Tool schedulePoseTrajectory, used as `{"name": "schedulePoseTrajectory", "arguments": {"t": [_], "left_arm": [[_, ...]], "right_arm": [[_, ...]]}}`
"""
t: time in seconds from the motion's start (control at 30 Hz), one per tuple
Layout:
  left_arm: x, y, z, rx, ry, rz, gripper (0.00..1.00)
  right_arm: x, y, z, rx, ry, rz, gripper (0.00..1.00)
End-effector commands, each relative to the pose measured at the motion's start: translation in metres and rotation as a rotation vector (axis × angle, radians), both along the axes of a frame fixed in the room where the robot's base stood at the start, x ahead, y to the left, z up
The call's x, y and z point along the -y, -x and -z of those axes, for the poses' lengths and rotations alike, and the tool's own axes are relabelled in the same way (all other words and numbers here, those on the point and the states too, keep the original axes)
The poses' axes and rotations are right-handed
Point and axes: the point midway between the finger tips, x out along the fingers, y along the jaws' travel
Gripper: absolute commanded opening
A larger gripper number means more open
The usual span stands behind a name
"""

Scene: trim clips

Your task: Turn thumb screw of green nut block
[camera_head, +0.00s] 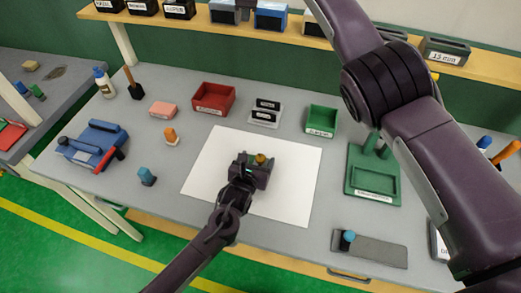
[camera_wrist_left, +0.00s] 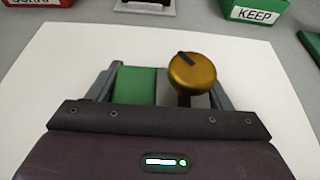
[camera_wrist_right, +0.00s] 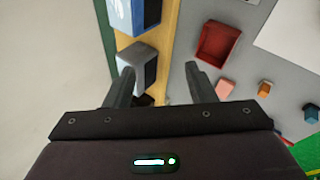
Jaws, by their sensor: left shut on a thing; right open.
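The green nut block (camera_wrist_left: 136,84) is between the fingers of my left gripper (camera_wrist_left: 165,88), over the white sheet. Its gold thumb screw (camera_wrist_left: 193,72) with a black mark stands up on the right side of the block in the left wrist view. In the head view the gold screw (camera_head: 261,158) shows above my left gripper (camera_head: 252,172), which is shut on the block. My right gripper (camera_wrist_right: 160,85) is open and empty, high up near the shelf; its fingertips are out of the head view.
The white sheet (camera_head: 210,170) lies mid-table. A red bin (camera_head: 213,98), a green bin (camera_head: 321,121) and black-labelled holders (camera_head: 265,112) stand behind it. A green tray fixture (camera_head: 372,178) is to the right. A shelf (camera_head: 290,36) runs along the back.

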Motion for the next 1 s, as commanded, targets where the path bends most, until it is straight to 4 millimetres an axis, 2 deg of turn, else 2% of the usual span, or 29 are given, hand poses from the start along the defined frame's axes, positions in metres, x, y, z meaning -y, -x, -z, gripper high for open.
{"name": "schedulePoseTrajectory", "arguments": {"t": [0.03, 0.2, 0.4, 0.5, 0.63, 0.87, 1.0], "left_arm": [[0.000, 0.000, -0.001, 0.001, 0.000, 0.000, 0.45], [0.000, 0.000, -0.001, 0.001, 0.000, 0.000, 0.45], [0.000, 0.000, 0.000, 0.001, 0.000, 0.000, 0.45], [0.000, 0.000, 0.000, 0.001, 0.000, 0.000, 0.45], [0.000, 0.000, 0.000, 0.001, 0.000, 0.000, 0.45], [0.000, 0.000, 0.000, 0.001, 0.000, 0.000, 0.45], [0.000, 0.000, 0.000, 0.001, 0.000, 0.000, 0.45]], "right_arm": [[0.009, 0.006, 0.023, -0.090, -0.078, 0.131, 0.50], [0.030, 0.040, 0.093, -0.379, -0.265, 0.598, 0.50], [0.035, 0.101, 0.163, -0.680, -0.311, 1.109, 0.50], [0.033, 0.129, 0.186, -0.781, -0.276, 1.305, 0.50], [0.029, 0.155, 0.202, -0.856, -0.221, 1.473, 0.50], [0.027, 0.174, 0.217, -0.891, -0.175, 1.575, 0.50], [0.027, 0.182, 0.237, -0.891, -0.175, 1.576, 0.50]]}}
